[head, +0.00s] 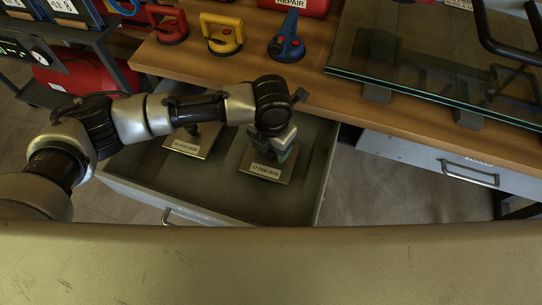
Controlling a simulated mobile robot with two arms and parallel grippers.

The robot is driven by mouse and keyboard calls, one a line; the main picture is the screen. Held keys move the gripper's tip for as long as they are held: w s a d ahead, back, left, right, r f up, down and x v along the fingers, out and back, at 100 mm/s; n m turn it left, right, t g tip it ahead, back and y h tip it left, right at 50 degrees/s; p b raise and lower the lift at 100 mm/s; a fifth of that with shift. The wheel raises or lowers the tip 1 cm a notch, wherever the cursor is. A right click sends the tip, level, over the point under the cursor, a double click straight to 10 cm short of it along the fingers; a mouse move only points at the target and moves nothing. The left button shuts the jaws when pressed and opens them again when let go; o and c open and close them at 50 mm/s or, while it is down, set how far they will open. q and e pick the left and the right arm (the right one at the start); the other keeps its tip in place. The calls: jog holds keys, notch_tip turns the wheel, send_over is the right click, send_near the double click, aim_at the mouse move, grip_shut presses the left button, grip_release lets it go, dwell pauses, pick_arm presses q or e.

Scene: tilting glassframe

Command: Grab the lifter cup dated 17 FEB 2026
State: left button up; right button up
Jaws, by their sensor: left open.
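A plate with a label reading 17 FEB 2026 (265,171) lies in the open drawer, right of its middle. My left gripper (280,143) is open directly above this plate, pointing down. The wrist and fingers cover most of what stands on the plate, so I cannot tell the lifter cup's shape or whether the fingers touch it. A second labelled plate (186,148) lies to the left in the drawer, partly behind my left arm, and its date is too small to read surely. My right gripper is not in view.
The drawer (323,180) is pulled out below the wooden bench (330,90). Red (168,25), yellow (221,35) and blue (287,40) lifter cups stand on the bench. A glass pane (400,65) rests on blocks at the right. A closed drawer (430,160) is below it.

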pick_arm(q)
jog(key=shift+f, duration=0.1)
jog(key=shift+c, duration=0.4)
grip_shut()
